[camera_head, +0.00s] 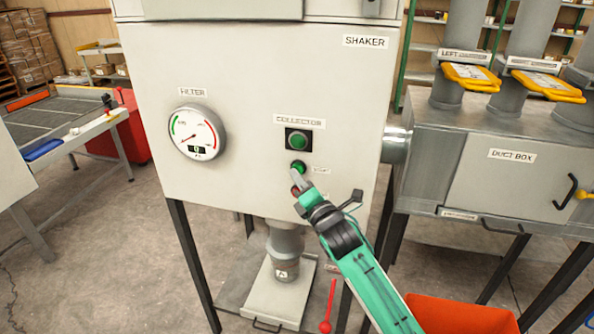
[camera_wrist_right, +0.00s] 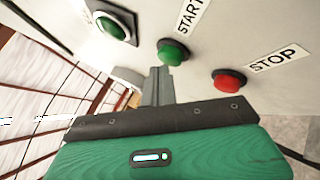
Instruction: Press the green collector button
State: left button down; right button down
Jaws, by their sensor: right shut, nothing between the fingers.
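The green start button (camera_head: 299,167) sits on the collector panel, below a larger green lamp (camera_head: 298,140) in a dark square frame. In the right wrist view the green button (camera_wrist_right: 172,52) is next to the START label, and the lamp (camera_wrist_right: 115,25) is at the upper left. My right gripper (camera_head: 297,179) is shut and empty, with its tip just below the green button in the head view. In the right wrist view its fingers (camera_wrist_right: 158,80) point at the button; I cannot tell whether they touch it. My left gripper is not in view.
A red stop button (camera_wrist_right: 229,80) is close beside the green one, and my right fingers partly cover it in the head view. A filter gauge (camera_head: 196,132) is on the panel's left. The duct box (camera_head: 500,165) stands to the right, and an orange-red bin (camera_head: 465,315) is below.

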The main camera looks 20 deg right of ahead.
jog(key=shift+w+d, duration=0.25)
jog(key=shift+w, duration=0.15)
dwell(0.3)
jog(key=shift+s+a, duration=0.5)
jog(key=shift+s, duration=0.3)
jog(key=shift+a+p, duration=0.1)
jog(key=shift+p, duration=0.2)
jog(key=shift+s+a+p, duration=0.15)
jog(key=shift+s+a, duration=0.3)
jog(key=shift+s, duration=0.25)
jog(key=shift+s+a+p, duration=0.15)
jog(key=shift+s+a, duration=0.25)
jog(key=shift+s, duration=0.25)
jog(key=shift+s+a+p, duration=0.15)
jog(key=shift+s+a, duration=0.3)
jog(key=shift+s, duration=0.25)
jog(key=shift+f, duration=0.1)
